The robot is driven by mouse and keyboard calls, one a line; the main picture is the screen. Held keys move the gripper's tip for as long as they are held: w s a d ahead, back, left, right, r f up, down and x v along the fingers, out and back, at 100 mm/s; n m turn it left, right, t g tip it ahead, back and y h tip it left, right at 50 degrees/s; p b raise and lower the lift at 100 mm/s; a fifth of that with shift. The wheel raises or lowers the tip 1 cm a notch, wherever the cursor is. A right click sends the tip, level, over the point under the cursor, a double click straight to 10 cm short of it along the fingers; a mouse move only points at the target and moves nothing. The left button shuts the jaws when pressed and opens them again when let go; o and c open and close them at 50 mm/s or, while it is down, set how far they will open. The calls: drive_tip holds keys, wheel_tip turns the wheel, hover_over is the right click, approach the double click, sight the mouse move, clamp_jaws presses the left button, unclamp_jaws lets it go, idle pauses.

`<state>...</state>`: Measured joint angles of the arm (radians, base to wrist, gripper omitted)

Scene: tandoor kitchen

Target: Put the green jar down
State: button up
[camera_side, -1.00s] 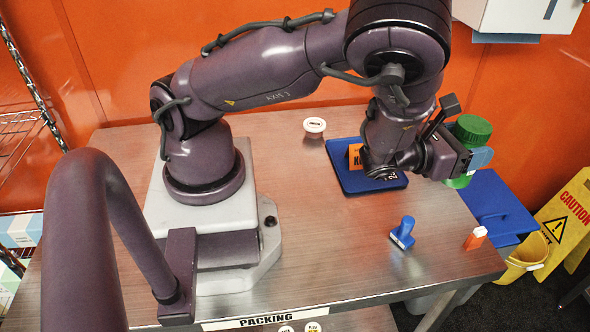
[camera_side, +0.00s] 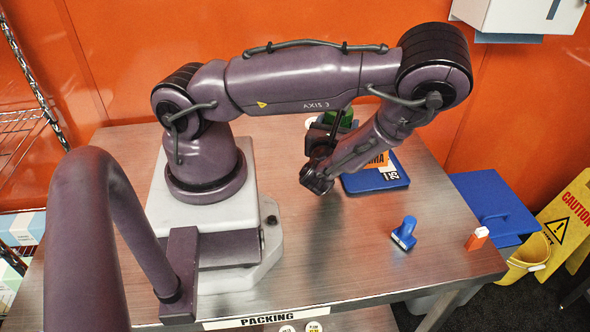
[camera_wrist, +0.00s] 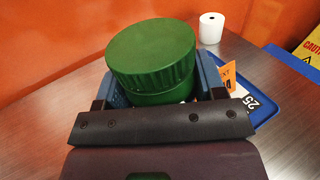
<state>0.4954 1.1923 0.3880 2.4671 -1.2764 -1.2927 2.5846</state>
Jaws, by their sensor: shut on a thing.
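The green jar (camera_wrist: 152,57) is between the blue pads of my gripper (camera_wrist: 165,90) in the wrist view, its ridged lid facing up and slightly tilted in the picture. My gripper is shut on it. In the side view my gripper (camera_side: 332,128) is over the back middle of the table, left of the blue mat. Only part of the jar's green lid (camera_side: 343,117) shows there, behind my arm. The jar's bottom is hidden, so I cannot tell whether it touches the table.
A white roll (camera_wrist: 211,28) stands behind. A blue stamp (camera_side: 404,232) and an orange-and-white item (camera_side: 477,238) are near the front right. The table's front middle (camera_side: 340,260) is clear.

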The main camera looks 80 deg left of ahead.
drive_tip(key=s+a+f+n+g, duration=0.1)
drive_tip(key=s+g, duration=0.1)
drive_tip(key=s, duration=0.1)
drive_tip(key=s+a+f+n+g+y, duration=0.1)
drive_tip(key=s+f+g, duration=0.1)
drive_tip(key=s, duration=0.1)
drive_tip(key=s+a+f+n+g+y, duration=0.1)
drive_tip(key=s+f, duration=0.1)
drive_tip(key=shift+s+n+g, duration=0.4)
drive_tip(key=shift+f, duration=0.35)
drive_tip(key=shift+f, duration=0.1)
drive_tip(key=o, duration=1.1)
drive_tip(key=shift+c, duration=0.2)
drive_tip(key=shift+d, duration=0.3)
drive_tip(key=d, duration=0.3)
drive_tip(key=s+d, duration=0.1)
drive_tip(key=d, duration=0.7)
drive_tip(key=shift+s+d, duration=0.2)
drive_tip(key=shift+d, duration=0.05)
